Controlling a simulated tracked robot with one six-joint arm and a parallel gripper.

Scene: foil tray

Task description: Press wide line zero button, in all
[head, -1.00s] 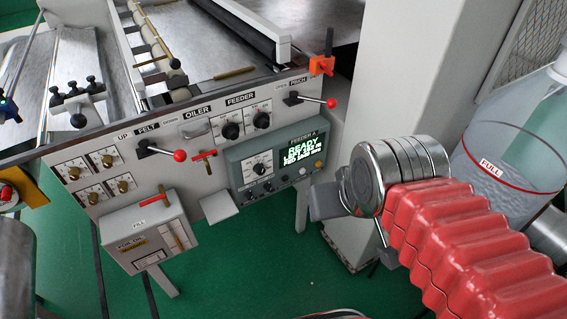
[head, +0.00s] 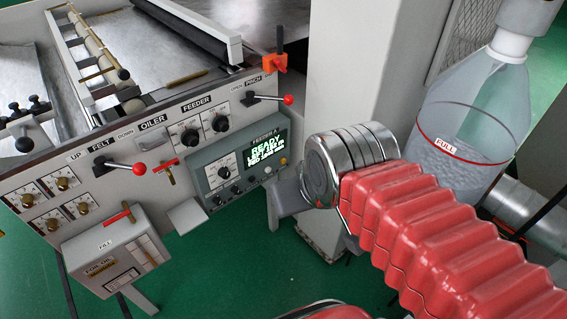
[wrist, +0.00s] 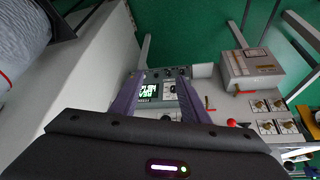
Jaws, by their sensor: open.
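The grey-green feeder control panel (head: 243,165) has a lit screen (head: 266,152) reading READY above smaller green lines I cannot read surely. Small knobs and buttons run along its lower edge, with an amber button (head: 283,161) near the right end. Their labels are too small to read, so I cannot tell which is the wide line zero button. My gripper (wrist: 160,79) is open and empty, its two purple fingers framing the panel (wrist: 158,90) in the wrist view. I see no contact.
A red-knobbed pinch lever (head: 288,99) sticks out above the panel. A grey box (head: 118,248) labelled FILL hangs at the lower left. A pale column (head: 345,70) stands close behind my wrist, and a clear bottle (head: 455,150) is to the right. Green floor is open below.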

